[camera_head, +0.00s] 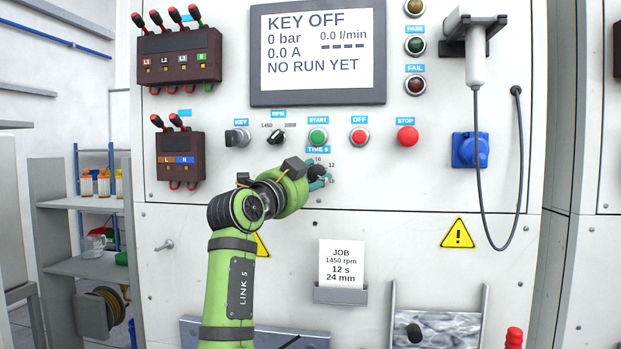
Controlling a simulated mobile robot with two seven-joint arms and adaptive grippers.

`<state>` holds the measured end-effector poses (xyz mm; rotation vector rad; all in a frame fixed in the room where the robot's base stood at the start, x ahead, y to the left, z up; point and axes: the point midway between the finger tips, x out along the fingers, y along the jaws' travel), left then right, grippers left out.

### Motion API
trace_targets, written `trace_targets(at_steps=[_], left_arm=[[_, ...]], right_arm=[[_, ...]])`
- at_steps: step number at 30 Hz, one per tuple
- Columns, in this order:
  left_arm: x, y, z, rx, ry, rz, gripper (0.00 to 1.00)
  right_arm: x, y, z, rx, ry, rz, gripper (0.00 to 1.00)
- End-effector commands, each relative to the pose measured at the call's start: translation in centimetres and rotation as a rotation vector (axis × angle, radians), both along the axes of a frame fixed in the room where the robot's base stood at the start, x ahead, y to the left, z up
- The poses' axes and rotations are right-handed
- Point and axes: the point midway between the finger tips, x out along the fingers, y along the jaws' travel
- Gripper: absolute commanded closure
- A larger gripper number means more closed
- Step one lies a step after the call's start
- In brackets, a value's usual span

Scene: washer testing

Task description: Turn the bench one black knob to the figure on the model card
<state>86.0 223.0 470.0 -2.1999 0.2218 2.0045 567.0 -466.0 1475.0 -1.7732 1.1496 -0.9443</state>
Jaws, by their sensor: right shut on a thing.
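The black time knob (317,171) is on the white bench panel under the "TIME s" label, with the figures 10, 12 and 15 around its right side. My right gripper (319,176) is shut on this knob; its fingers and wrist hide much of it, so I cannot read its pointer. The job card (341,264) stands in a grey holder below and reads 1450 rpm, 12 s, 24 mm. My left gripper is not in view.
Above the knob are the rpm knob (276,137), key switch (237,137), green start button (318,137), off button (359,137) and red stop button (407,136). The screen (318,50) reads KEY OFF, NO RUN YET. A cable hangs at right.

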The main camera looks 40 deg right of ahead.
Motion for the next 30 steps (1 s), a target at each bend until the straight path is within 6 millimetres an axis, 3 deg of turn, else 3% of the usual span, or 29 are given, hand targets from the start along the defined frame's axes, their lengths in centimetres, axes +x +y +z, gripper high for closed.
trace_targets(at_steps=[1, 9, 10, 11, 12, 23, 30], left_arm=[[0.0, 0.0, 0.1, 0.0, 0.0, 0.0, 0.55], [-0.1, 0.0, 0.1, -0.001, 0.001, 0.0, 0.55], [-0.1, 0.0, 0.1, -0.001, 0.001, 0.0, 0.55], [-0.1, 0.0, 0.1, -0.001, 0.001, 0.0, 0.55], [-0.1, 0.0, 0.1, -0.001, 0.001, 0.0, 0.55], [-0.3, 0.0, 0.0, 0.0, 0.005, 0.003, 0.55], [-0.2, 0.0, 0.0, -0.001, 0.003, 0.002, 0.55]], right_arm=[[-0.3, 0.1, 0.9, -0.015, -0.013, -0.002, 0.92], [-0.3, 0.0, 0.8, -0.015, -0.013, -0.002, 0.92], [-0.3, 0.0, 0.8, -0.016, -0.012, -0.002, 0.55], [-0.3, 0.0, 0.9, -0.016, -0.012, -0.002, 0.43], [-0.3, 0.0, 0.8, -0.016, -0.012, -0.002, 0.38], [-0.2, 0.3, 0.3, -0.008, -0.004, 0.001, 0.38], [-1.3, 3.8, -0.4, -0.008, -0.006, 0.004, 0.38]])
